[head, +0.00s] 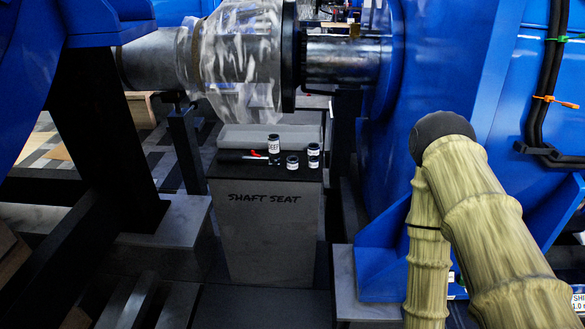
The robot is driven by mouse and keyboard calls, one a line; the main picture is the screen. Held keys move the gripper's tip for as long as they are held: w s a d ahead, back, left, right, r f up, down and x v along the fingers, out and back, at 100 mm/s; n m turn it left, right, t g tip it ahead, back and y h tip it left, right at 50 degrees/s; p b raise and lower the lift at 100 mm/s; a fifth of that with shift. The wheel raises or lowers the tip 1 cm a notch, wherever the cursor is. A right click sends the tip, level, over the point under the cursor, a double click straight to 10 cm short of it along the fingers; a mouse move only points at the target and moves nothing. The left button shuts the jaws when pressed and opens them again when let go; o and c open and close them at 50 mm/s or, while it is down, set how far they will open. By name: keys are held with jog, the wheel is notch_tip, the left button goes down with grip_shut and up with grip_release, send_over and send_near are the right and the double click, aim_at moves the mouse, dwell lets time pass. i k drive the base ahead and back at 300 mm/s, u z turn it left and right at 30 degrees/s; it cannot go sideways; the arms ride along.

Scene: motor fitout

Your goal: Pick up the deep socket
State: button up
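The deep socket (274,150) is a tall black cylinder with a white label that seems to read "DEEP". It stands upright on the dark top of the grey block marked "SHAFT SEAT" (268,230), near the middle of the head view. It is the tallest of several small black cylinders there. My gripper is out of view. Only the sleeved links of my arm show at the right, well apart from the socket.
Shorter labelled sockets (293,162) stand close to the right of the deep socket. A dark tool with a red mark (240,155) lies to its left. A grey tray (238,137) sits behind. A shaft with a clear guard (235,55) hangs above, between blue machines (470,60).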

aim_at(273, 139)
jog(key=z, duration=0.8)
jog(key=i, duration=0.2)
jog(key=u, duration=1.05)
jog(key=k, duration=0.25)
jog(key=u, duration=0.85)
jog(key=i, duration=0.45)
jog(key=z, duration=0.05)
